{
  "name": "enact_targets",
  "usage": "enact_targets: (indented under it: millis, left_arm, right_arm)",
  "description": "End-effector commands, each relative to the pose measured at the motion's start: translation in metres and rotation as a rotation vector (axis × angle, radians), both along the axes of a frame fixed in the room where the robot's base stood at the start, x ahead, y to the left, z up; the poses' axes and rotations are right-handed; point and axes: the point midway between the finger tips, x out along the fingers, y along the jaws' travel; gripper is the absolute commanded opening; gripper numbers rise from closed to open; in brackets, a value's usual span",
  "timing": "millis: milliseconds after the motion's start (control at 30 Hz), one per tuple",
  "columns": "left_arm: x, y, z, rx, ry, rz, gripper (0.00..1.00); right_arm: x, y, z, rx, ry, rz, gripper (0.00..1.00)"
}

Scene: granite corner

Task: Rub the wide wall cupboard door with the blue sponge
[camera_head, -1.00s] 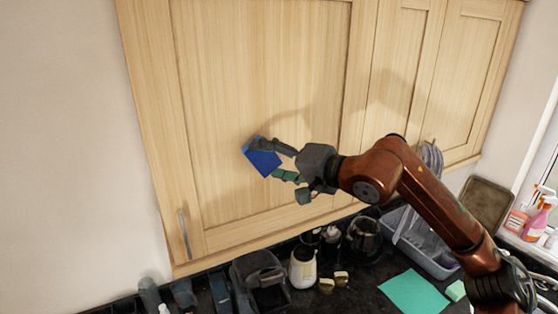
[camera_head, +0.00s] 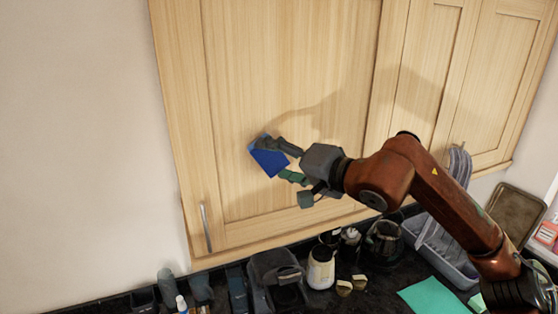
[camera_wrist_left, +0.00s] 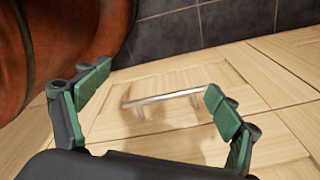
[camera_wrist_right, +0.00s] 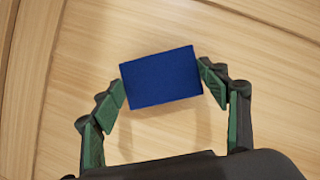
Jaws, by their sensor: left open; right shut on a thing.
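The wide wall cupboard door (camera_head: 290,75) is pale wood with a framed panel and a metal bar handle (camera_head: 205,228) at its lower left. My right gripper (camera_head: 277,160) is shut on the blue sponge (camera_head: 267,160) in front of the lower part of the panel. In the right wrist view the sponge (camera_wrist_right: 161,77) sits between both green-padded fingers, facing the wood; I cannot tell for sure whether it touches the door. My left gripper (camera_wrist_left: 150,100) is open and empty, seen only in its own wrist view, above a wooden front with a bar handle (camera_wrist_left: 165,97).
Narrower cupboard doors (camera_head: 430,70) stand to the right. Below, the dark worktop holds a cream jar (camera_head: 321,268), a dark kettle-like pot (camera_head: 384,241), a grey dish tub (camera_head: 450,263) with a striped cloth (camera_head: 459,165), and a green sheet (camera_head: 433,299). Bare wall lies left.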

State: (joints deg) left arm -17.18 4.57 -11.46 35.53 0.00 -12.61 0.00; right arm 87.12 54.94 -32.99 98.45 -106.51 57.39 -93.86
Motion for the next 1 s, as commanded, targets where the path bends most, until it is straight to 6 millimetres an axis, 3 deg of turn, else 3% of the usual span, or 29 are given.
enact_targets:
  millis: [167,700,1000]
  left_arm:
    - [0.0,0.0,-0.005,0.0,0.001,0.0,0.85]
    - [-0.002,0.0,-0.026,0.0,0.003,0.0,0.85]
    - [-0.002,0.0,-0.026,0.0,0.003,0.0,0.85]
  right_arm:
    - [-0.006,-0.004,0.0,0.0,-0.001,-0.002,0.52]
    - [-0.052,-0.022,-0.001,-0.001,-0.001,-0.001,0.52]
    - [-0.055,-0.024,0.0,0.001,0.001,0.0,0.52]
